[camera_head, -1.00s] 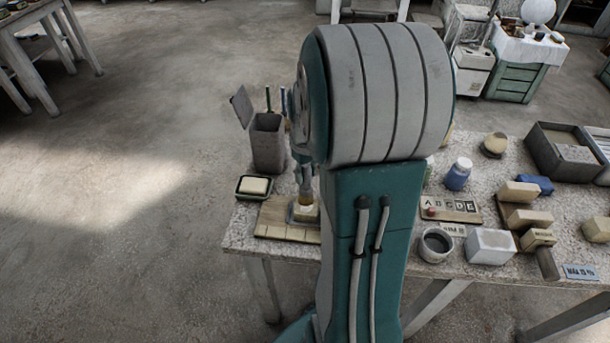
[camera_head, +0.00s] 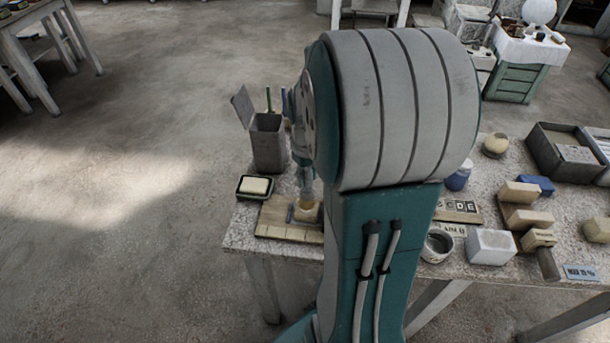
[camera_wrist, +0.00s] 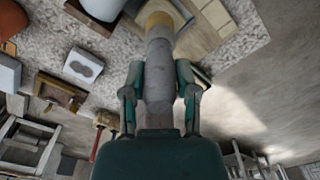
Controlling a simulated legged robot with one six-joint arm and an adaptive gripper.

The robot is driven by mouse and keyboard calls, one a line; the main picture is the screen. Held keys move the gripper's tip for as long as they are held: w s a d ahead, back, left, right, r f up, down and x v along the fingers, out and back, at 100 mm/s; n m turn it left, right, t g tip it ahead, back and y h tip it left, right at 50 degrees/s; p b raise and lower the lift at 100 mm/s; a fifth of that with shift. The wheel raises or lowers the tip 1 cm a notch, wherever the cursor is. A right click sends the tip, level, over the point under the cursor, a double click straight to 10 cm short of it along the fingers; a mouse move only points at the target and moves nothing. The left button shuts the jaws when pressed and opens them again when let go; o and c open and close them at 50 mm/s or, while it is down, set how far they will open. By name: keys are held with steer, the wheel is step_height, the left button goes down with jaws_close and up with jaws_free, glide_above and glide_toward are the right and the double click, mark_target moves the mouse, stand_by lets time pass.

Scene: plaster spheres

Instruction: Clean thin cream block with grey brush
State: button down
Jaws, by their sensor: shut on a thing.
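My gripper (camera_wrist: 160,88) is shut on the grey brush (camera_wrist: 158,72), a thick grey handle with a yellow-tan band at its far end. In the head view the gripper (camera_head: 303,158) holds the brush pointing down over the wooden board (camera_head: 272,222). A small cream block (camera_head: 312,214) lies on the board under the brush's lower end, partly hidden by my arm. The brush end appears to meet the block, but contact cannot be made out for sure. The board also shows at the top of the wrist view (camera_wrist: 214,14).
A cream bar in a green dish (camera_head: 254,186) sits left of the board. A grey open-lidded container (camera_head: 268,145) stands behind it. Right of my arm are a round pot (camera_head: 437,246), a white block (camera_head: 491,247), several cream blocks and a grey tray (camera_head: 545,150).

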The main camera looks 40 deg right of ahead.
steer(key=shift+f, duration=0.6)
stand_by(0.6)
steer(key=shift+s+a+r, duration=0.1)
steer(key=shift+s+a, duration=0.3)
steer(key=shift+a, duration=0.05)
steer(key=shift+s+a, duration=0.4)
steer(key=shift+a, duration=0.05)
steer(key=w+d, duration=0.3)
steer(key=shift+w+d, duration=0.1)
steer(key=shift+d, duration=0.25)
stand_by(0.4)
